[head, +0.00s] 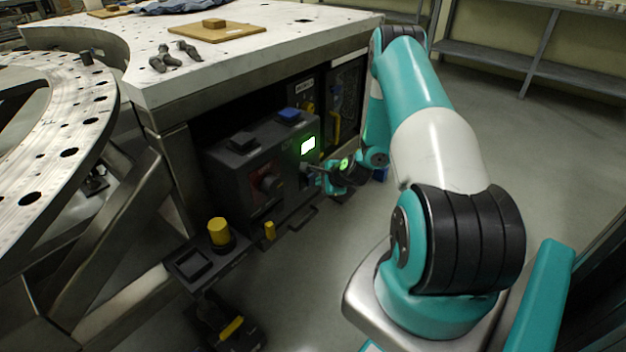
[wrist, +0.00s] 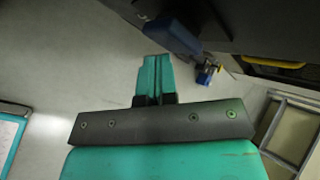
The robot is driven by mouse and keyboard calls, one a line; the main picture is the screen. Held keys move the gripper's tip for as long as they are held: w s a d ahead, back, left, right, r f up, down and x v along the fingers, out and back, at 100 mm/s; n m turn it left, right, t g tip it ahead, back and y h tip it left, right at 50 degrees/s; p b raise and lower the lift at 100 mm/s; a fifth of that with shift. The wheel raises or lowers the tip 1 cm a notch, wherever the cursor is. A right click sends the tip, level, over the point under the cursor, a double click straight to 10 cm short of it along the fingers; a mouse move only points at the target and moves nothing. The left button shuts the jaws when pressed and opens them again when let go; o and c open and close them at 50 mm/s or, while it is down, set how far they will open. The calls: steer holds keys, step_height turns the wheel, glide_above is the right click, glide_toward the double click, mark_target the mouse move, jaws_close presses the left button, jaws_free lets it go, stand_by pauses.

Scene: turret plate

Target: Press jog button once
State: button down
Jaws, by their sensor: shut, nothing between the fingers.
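A dark grey control box (head: 225,175) stands under the table. No label lets me tell which part is the jog button. My gripper (head: 312,169) is at the right part of the box's front, just below the lit panel; I cannot tell whether it touches. It hides part of the face there. In the wrist view my gripper (wrist: 155,62) is shut and empty, and a blue block (wrist: 172,36) is beyond its tips.
A yellow knob (head: 219,232) stands on a low ledge left of the box. A handle (head: 303,218) juts from the box's lower front. The table (head: 150,85) overhangs the box. A perforated round plate (head: 55,125) is at left.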

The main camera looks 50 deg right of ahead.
steer(key=shift+s, duration=0.55)
steer(key=s, duration=0.4)
steer(key=shift+s+d, duration=0.25)
steer(key=shift+s, duration=0.15)
stand_by(0.6)
